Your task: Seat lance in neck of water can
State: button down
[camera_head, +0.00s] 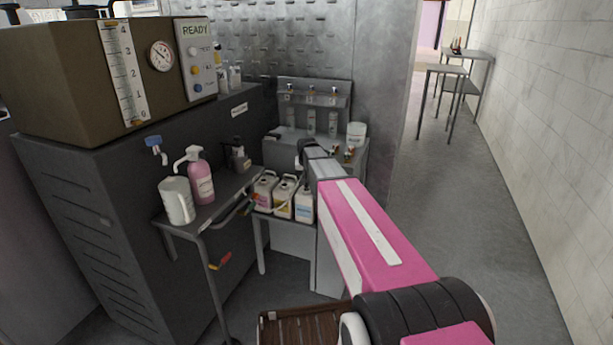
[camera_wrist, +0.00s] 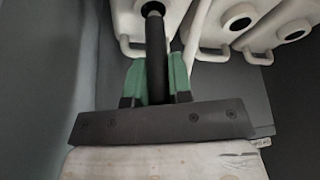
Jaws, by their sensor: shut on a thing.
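My gripper (camera_wrist: 157,82) has green fingers closed around a black rod, the lance (camera_wrist: 156,50). The lance's far end meets or overlaps the dark neck of a white can (camera_wrist: 128,20) in the wrist view. I cannot tell whether its tip is inside the neck or just above it. No label shows on that can there. In the head view, the can with the blue label (camera_head: 305,205) stands at the right end of the can row, close to my arm. My fingers and the lance cannot be made out in the head view.
Cans with yellow (camera_head: 284,197) and pink (camera_head: 264,192) labels stand beside the blue-labelled one. A side table (camera_head: 215,205) holds a white jug (camera_head: 176,201) and a pink pump bottle (camera_head: 200,180). The large grey washer (camera_head: 90,205) blocks the left.

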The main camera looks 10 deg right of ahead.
jog(key=shift+f, duration=0.15)
jog(key=c, duration=1)
grip_release()
jog(key=shift+c, duration=0.2)
jog(key=v, duration=1.2)
jog(key=shift+r, duration=0.25)
jog(key=shift+w, duration=0.1)
